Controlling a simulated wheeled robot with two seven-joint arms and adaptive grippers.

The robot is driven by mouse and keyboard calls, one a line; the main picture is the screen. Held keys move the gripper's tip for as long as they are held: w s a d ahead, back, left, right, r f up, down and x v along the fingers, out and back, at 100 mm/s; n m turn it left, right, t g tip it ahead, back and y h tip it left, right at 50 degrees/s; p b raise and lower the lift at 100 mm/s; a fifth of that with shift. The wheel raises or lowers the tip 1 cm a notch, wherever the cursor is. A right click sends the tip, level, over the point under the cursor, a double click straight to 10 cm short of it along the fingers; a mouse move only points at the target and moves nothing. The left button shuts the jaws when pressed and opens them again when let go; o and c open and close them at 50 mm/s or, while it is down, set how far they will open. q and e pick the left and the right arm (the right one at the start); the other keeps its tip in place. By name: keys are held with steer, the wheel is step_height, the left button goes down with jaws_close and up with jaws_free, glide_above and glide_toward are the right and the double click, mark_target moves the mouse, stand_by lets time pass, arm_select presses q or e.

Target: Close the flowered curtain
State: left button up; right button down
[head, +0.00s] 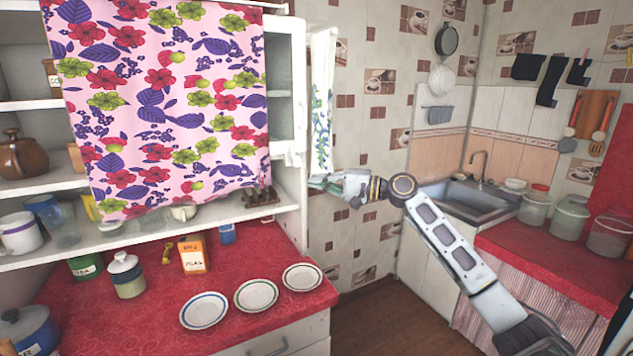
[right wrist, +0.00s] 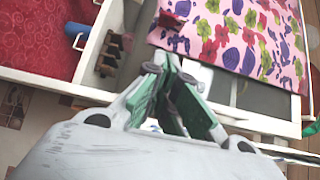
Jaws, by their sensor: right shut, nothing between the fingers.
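The flowered curtain (head: 165,105) is pink with red, green and purple flowers. It hangs across the middle of the white shelf unit, leaving shelves bare at its left and a narrow strip at its right. In the right wrist view the curtain (right wrist: 235,35) is at upper right, beyond the fingertips. My right gripper (head: 318,181) is just right of the unit's side post, apart from the curtain's lower right corner. In the right wrist view its green-padded fingers (right wrist: 165,75) are together and empty. My left gripper is out of view.
A white patterned towel (head: 322,100) hangs just above my right gripper. Three plates (head: 255,295), canisters and an orange box (head: 193,254) stand on the red counter (head: 130,325). A small dark rack (head: 262,194) sits on the shelf beneath the curtain's right corner. Cups line the shelf's left.

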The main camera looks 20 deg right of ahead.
mark_target(268, 177)
steer(key=p+x, duration=0.1)
steer(key=x, duration=0.2)
steer(key=p+x, duration=0.1)
steer(key=x, duration=0.2)
steer(key=s+a+p+x, duration=0.1)
steer(key=x, duration=0.3)
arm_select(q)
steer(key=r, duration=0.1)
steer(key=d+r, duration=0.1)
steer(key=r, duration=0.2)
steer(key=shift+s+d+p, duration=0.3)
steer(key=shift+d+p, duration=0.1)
arm_select(e)
steer(key=shift+a, duration=1)
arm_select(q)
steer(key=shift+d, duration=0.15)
arm_select(e)
steer(key=shift+s, duration=0.1)
